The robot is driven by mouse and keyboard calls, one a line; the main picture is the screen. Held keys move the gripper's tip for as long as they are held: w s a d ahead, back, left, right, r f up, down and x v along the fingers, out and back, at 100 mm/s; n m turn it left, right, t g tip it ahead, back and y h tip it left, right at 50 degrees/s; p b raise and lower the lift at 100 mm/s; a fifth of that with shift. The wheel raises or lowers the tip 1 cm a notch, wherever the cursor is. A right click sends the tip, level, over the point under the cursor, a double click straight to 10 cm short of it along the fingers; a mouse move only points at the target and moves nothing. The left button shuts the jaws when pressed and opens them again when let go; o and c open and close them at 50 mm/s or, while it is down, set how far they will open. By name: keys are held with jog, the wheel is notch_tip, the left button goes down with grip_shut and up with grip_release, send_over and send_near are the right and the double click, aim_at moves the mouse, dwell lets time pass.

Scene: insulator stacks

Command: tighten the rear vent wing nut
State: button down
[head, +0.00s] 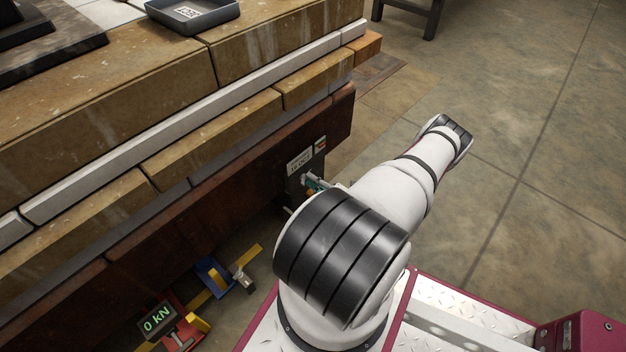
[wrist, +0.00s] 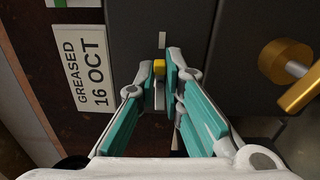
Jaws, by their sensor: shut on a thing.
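In the wrist view my gripper (wrist: 160,72) has its two teal-padded fingers closed in on a small piece with a yellow tip (wrist: 159,67), which I take to be the wing nut. The fingers hide most of it. It stands in front of a dark grey plate, just below a short white mark (wrist: 162,40) on that plate. In the head view only a bit of my gripper's teal (head: 313,183) shows at the dark plate (head: 296,187) low on the stack's side; my arm hides the rest, and the nut cannot be made out there.
A brass knob (wrist: 285,60) sticks out right of my fingers. A sign reading "GREASED 16 OCT" (wrist: 92,76) is on the left. In the head view, a "0 kN" display (head: 158,322) and blue bracket (head: 213,277) are low at left. The floor at right is open.

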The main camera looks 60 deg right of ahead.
jog(key=shift+w+d+m, duration=0.1)
jog(key=shift+d+m, duration=0.05)
jog(key=shift+m, duration=0.25)
jog(key=c, duration=1.7)
grip_release()
jog(key=v, duration=1.2)
